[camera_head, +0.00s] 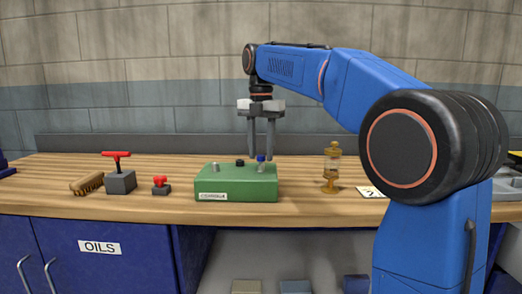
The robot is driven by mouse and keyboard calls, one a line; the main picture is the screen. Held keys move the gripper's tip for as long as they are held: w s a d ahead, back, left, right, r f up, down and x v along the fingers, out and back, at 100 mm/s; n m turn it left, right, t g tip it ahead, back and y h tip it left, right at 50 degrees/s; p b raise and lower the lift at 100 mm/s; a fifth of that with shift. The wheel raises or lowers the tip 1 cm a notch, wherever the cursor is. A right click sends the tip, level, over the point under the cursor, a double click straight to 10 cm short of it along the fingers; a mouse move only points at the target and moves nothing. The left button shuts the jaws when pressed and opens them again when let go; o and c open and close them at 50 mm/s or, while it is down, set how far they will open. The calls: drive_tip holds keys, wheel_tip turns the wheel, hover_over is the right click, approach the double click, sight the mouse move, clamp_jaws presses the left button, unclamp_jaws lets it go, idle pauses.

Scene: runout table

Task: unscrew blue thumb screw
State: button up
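A green box (236,185) with a white label on its front stands on the wooden bench. The blue thumb screw (261,158) is on its top at the right side. A black knob (240,162) and a grey one (215,166) are also on the top. My gripper (261,150) points straight down over the right part of the box. Its two fingers are apart, with a visible gap, and their tips are on either side of the blue screw's head. I see no finger touching the screw. The screw's lower part is hard to make out.
Left of the box are a small red-handled piece (161,186), a grey block with a red T-handle (120,180) and a brush (87,183). A brass oiler with glass (332,168) and a marked card (371,192) stand to the right. A wall is behind.

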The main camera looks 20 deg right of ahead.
drive_tip(key=m, duration=0.3)
drive_tip(key=shift+m, duration=0.4)
drive_tip(key=m, duration=0.3)
drive_tip(key=shift+m, duration=0.3)
drive_tip(key=m, duration=0.3)
drive_tip(key=shift+m, duration=0.4)
drive_tip(key=m, duration=0.3)
drive_tip(key=shift+m, duration=0.3)
drive_tip(key=m, duration=0.6)
drive_tip(key=shift+m, duration=0.3)
drive_tip(key=m, duration=0.7)
clamp_jaws()
drive_tip(key=shift+n, duration=2.4)
